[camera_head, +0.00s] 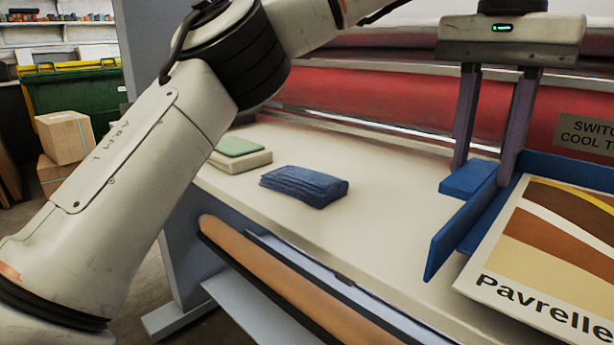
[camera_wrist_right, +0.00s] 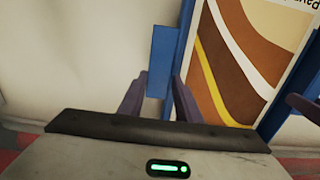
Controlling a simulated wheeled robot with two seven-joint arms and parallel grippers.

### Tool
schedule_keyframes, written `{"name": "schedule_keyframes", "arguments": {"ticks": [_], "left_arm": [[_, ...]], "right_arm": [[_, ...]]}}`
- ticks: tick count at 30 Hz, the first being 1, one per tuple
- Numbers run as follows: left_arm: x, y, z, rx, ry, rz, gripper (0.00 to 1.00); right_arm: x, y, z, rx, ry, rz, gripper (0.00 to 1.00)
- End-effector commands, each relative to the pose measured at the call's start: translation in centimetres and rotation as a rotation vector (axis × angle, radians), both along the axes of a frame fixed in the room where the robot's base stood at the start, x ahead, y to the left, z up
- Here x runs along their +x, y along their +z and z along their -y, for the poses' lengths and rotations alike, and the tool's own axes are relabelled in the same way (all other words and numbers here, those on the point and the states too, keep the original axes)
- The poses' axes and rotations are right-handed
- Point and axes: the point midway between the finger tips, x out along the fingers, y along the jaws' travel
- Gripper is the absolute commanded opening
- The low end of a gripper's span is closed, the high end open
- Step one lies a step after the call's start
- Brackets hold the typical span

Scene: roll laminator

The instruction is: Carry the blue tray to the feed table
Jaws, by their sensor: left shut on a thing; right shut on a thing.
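The blue tray (camera_head: 455,237) is at the right of the head view, over the pale feed table (camera_head: 380,255), and runs out of frame. I cannot tell whether it touches the table. A printed board (camera_head: 560,265) reading "Pavrelle" lies in it. In the right wrist view, my right gripper (camera_wrist_right: 160,84) is shut on another blue handle of the tray (camera_wrist_right: 162,50). The right gripper is outside the head view.
A folded blue cloth (camera_head: 305,186) and a pale box with a green top (camera_head: 240,155) lie on the table, left of the tray. Red rollers (camera_head: 390,95) run behind. An orange-brown roll (camera_head: 285,280) is under the front edge. Cartons (camera_head: 65,137) stand far left.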

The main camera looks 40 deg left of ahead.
Motion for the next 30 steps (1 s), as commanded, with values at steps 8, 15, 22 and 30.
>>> {"name": "schedule_keyframes", "arguments": {"ticks": [8,15,22,30], "left_arm": [[0.0,-0.4,0.0,0.0,0.0,0.0,0.5],[0.0,-0.3,0.0,0.0,0.0,0.0,0.5],[0.0,1.3,0.0,0.0,0.0,0.0,0.5],[0.0,5.5,0.0,0.0,0.0,0.0,0.5]], "right_arm": [[0.0,-0.4,0.0,0.0,0.0,0.0,0.5],[0.0,-0.3,0.0,0.0,0.0,0.0,0.5],[0.0,1.3,0.0,0.0,0.0,0.0,0.5],[0.0,5.5,0.0,0.0,0.0,0.0,0.5]]}}
